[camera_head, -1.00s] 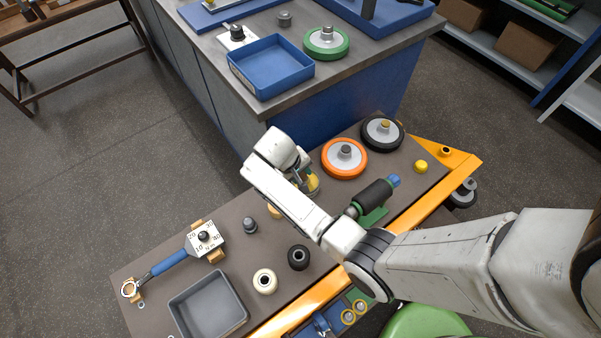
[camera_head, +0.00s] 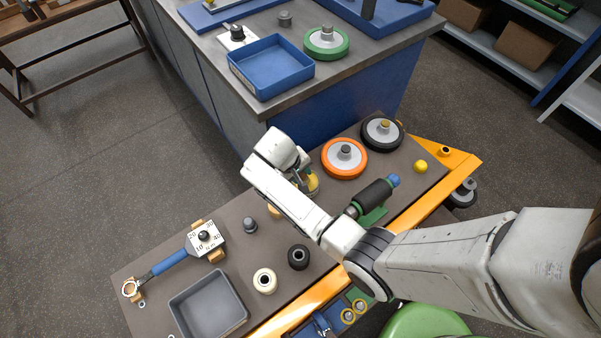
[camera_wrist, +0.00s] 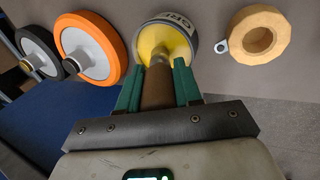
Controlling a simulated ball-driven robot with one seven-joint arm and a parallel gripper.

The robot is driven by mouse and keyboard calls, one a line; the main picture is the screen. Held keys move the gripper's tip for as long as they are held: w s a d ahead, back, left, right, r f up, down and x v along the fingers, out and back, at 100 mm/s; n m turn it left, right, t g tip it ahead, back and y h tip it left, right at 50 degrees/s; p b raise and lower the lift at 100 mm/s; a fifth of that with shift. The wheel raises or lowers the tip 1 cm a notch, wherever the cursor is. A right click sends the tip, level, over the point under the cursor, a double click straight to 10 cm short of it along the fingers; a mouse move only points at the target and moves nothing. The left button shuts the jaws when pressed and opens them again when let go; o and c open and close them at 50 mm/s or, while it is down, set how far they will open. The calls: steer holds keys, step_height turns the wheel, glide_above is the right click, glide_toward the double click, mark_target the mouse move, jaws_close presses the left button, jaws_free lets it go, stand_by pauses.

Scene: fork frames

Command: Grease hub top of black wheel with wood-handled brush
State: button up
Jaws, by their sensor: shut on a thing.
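The black wheel (camera_head: 371,138) lies flat at the far right end of the cart top, its hub top (camera_head: 384,125) yellowish. It also shows at the left edge of the wrist view (camera_wrist: 38,42). My gripper (camera_wrist: 157,68) has its green fingers shut on the brown handle of the brush (camera_wrist: 157,88). The brush points into a round, labelled tin (camera_wrist: 190,30) with yellow inside. Its bristles are hidden or too small to tell. In the head view my wrist covers most of the gripper, and the tin (camera_head: 313,186) shows just beside it.
An orange wheel (camera_head: 330,165) lies between the tin and the black wheel. A wooden ring (camera_wrist: 275,35) stands right of the tin. A blue-sided workbench (camera_head: 350,90) rises behind the cart.

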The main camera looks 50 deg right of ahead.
stand_by(0.3)
step_height(320, 180, up, 7)
steer(key=p, duration=0.7)
stand_by(0.9)
